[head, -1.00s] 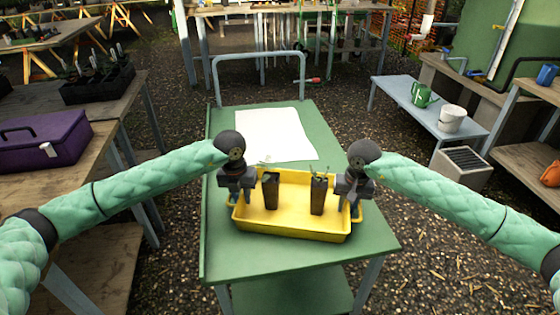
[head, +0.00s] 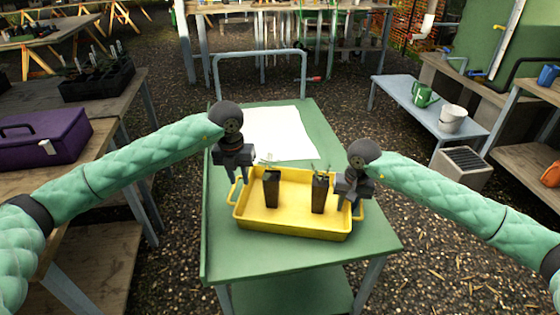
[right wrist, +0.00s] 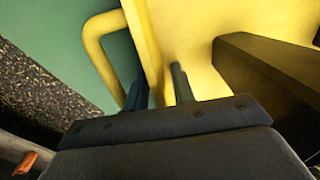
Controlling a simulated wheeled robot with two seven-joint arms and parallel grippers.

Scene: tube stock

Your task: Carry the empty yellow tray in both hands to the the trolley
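The yellow tray (head: 290,228) rests on the green top of the trolley (head: 225,262). It is not empty: two dark pots with small plants, a left one (head: 271,188) and a right one (head: 319,195), stand upright in it. My left gripper (head: 237,175) is open and empty, just above the tray's left end. My right gripper (head: 348,203) is low at the tray's right end. In the right wrist view its fingers (right wrist: 160,92) stand apart on either side of the tray's end wall, beside the yellow handle (right wrist: 103,45). The right pot (right wrist: 270,70) is close to the inner finger.
A white sheet (head: 275,133) lies on the trolley behind the tray, before its push bar (head: 260,52). A bench with a purple case (head: 45,140) stands left. A low bench (head: 425,105) with a green can and white bucket stands right. Gravel floor lies between.

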